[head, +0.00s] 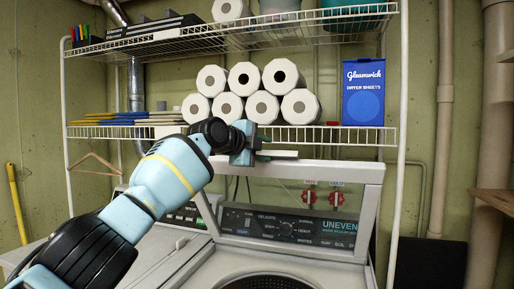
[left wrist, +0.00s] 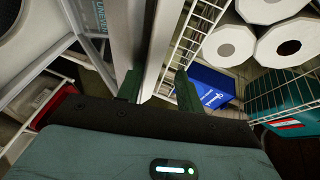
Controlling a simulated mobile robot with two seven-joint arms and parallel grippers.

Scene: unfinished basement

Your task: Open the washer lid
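The washer (head: 205,273) is at the lower middle of the head view, with its dark drum opening (head: 265,281) showing. Its lid (head: 375,172) stands raised, roughly upright, as a pale frame; the control panel (head: 285,226) shows through its window. My left gripper (head: 277,155) is at the lid's upper edge, left of its middle. In the left wrist view, my left gripper's dark green fingers (left wrist: 158,87) are spread apart, with the pale lid edge (left wrist: 158,45) running between them. Whether they touch it is unclear. My right gripper is out of view.
A wire shelf (head: 340,136) behind the washer holds paper rolls (head: 262,106) and a blue dryer-sheets box (head: 363,92). Another shelf (head: 150,45) is above. Red valves (head: 308,198) are on the wall. A second white machine (head: 160,245) stands to the left.

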